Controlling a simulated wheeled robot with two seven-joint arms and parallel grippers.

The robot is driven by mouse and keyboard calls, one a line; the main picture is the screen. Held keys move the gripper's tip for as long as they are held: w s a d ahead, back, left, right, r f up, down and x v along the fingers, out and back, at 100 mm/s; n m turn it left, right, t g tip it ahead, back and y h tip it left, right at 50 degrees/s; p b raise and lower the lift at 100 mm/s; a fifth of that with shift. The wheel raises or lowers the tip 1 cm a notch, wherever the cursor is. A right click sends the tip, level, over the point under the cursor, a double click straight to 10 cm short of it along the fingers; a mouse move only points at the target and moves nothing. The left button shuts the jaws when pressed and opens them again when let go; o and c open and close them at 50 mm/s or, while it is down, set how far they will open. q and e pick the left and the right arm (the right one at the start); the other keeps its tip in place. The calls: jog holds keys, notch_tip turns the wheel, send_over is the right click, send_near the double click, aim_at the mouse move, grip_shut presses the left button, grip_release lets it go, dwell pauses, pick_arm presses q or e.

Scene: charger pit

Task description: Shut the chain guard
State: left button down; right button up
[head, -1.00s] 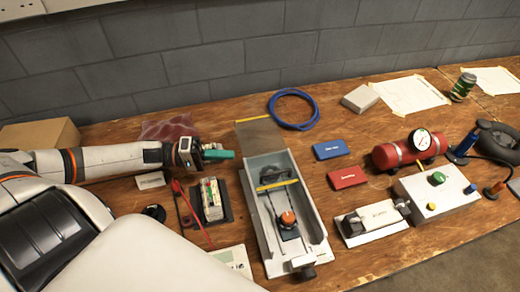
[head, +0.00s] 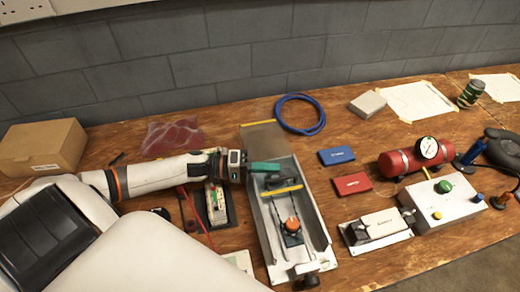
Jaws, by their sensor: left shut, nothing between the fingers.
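The chain guard looks like the flat grey-brown panel (head: 262,138) with a yellow edge, at the far end of a long grey trough (head: 318,232). It lies open, back away from the trough. In the trough are a yellow bar, two dark strands and an orange knob (head: 292,225). My left gripper (head: 266,168), with teal fingers, is shut and empty. It is over the trough's far left part, just on the near side of the panel. I cannot tell whether it touches anything. It hides part of the trough's far end. My right gripper is not in view.
A battery-like block (head: 216,203) and red cable lie left of the trough, partly under my left arm. A blue cable coil (head: 300,114) lies behind. Blue (head: 336,156) and red (head: 351,184) boxes, a red tank (head: 405,162) and a control box (head: 440,205) stand right.

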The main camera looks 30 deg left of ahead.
aim_at(274, 193)
pick_arm(q)
jog(key=shift+s+d+f, duration=0.1)
jog(key=shift+s+d, duration=0.25)
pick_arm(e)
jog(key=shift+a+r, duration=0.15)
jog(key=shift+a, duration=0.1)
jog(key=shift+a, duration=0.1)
pick_arm(q)
jog(key=s+d+p, duration=0.3)
jog(key=shift+d, duration=0.1)
jog(key=shift+s+d, duration=0.1)
jog(key=shift+d, duration=0.05)
jog(key=shift+f, duration=0.1)
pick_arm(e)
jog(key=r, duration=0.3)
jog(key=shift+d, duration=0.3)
